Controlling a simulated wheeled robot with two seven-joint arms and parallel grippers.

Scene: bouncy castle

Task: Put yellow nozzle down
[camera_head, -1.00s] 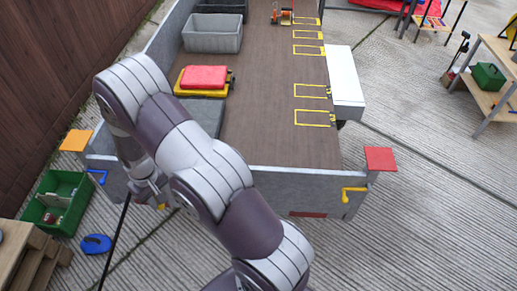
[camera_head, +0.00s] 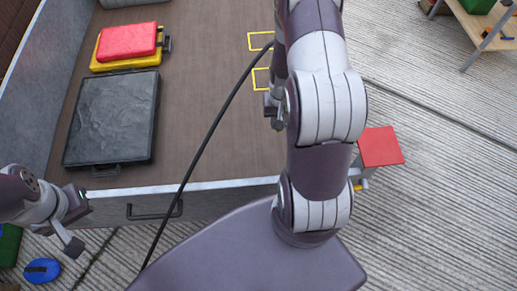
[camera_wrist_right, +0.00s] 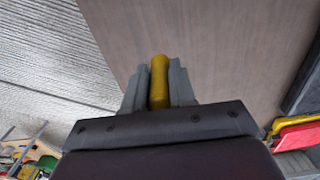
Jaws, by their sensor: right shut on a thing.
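The yellow nozzle (camera_wrist_right: 159,82) shows in the right wrist view, held upright in the picture between the two grey fingers. My right gripper (camera_wrist_right: 159,88) is shut on it, over the brown truck bed (camera_wrist_right: 215,50). In the head view my right gripper (camera_head: 272,110) is partly hidden behind my own arm, and I cannot make out the nozzle there. A black hose (camera_head: 205,135) runs from beside the right arm down over the tailgate. My left gripper (camera_head: 76,222) is at the left by the tailgate, fingers apart and empty.
On the bed (camera_head: 205,75) lie a dark grey case (camera_head: 113,117) and a red case (camera_head: 127,41) on a yellow one (camera_head: 106,66). Yellow outlines (camera_head: 260,80) mark the bed beside my right arm. The tailgate (camera_head: 230,202) and red plate (camera_head: 380,147) are close.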

